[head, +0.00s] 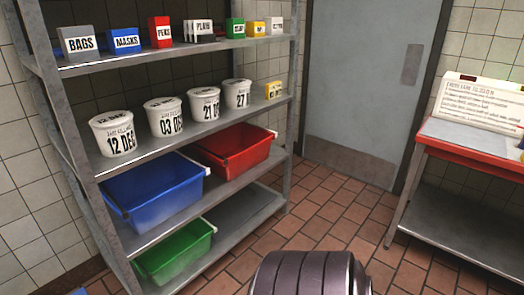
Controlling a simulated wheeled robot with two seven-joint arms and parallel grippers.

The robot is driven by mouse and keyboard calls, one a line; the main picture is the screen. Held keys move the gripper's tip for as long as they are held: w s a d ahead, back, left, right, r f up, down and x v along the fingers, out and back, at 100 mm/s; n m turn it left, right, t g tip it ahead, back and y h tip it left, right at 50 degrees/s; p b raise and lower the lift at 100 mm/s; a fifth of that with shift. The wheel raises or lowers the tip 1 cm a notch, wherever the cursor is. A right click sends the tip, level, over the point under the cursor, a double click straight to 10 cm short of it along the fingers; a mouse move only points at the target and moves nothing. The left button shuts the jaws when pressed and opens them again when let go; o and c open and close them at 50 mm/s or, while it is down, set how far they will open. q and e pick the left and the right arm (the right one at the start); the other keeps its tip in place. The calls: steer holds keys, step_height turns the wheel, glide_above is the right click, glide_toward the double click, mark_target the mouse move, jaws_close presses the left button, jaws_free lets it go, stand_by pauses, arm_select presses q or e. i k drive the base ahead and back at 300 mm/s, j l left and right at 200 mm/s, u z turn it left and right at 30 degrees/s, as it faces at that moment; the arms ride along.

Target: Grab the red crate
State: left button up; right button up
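The red crate (236,148) sits on the third shelf down of the metal shelf unit (228,203), at the right end of that shelf. It is open-topped and looks empty inside. Its left part is close beside the blue crate (155,192) on the same shelf. Neither of my grippers is in view, and nothing is holding the crate.
A green crate (175,252) is on the lowest shelf, with bare shelf to its right. White tubs (167,117) and small boxes (125,41) stand on the shelves above. A grey door (362,90) is behind. A red-edged table (470,150) stands right.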

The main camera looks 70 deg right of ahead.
mark_target(245, 146)
steer(key=z, duration=2.15)
